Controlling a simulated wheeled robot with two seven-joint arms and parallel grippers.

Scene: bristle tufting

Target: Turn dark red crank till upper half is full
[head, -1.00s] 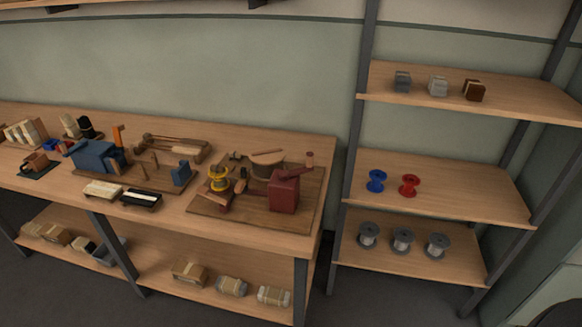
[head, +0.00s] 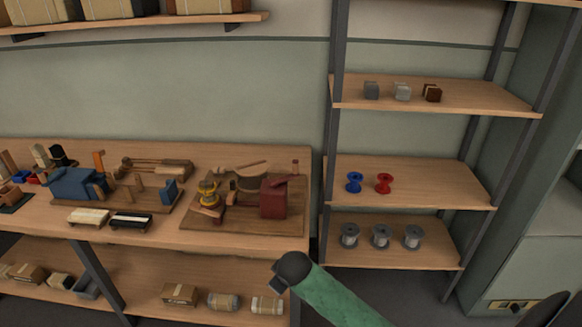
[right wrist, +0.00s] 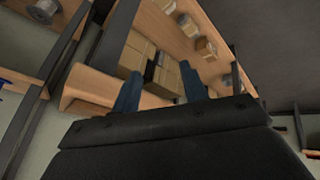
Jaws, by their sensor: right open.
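The dark red crank unit (head: 273,199) stands on a brown board on the workbench in the head view. Its dark red crank arm (head: 284,181) lies across the top, with a reddish upright knob (head: 295,166) at its far end. Beside it are a spool of yellow thread (head: 208,190) and a round wooden drum (head: 249,183). The drum's fill is too small to tell. My right gripper (right wrist: 160,86) shows two blue fingers apart with nothing between them in the right wrist view, away from the crank. My left gripper is out of view.
My green arm segment (head: 335,298) reaches in at the bottom, in front of the bench. A shelf rack (head: 500,196) with spools and blocks stands right of the bench. A blue device (head: 76,184) sits left on the bench. Parcels (head: 180,294) lie on the lower shelf.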

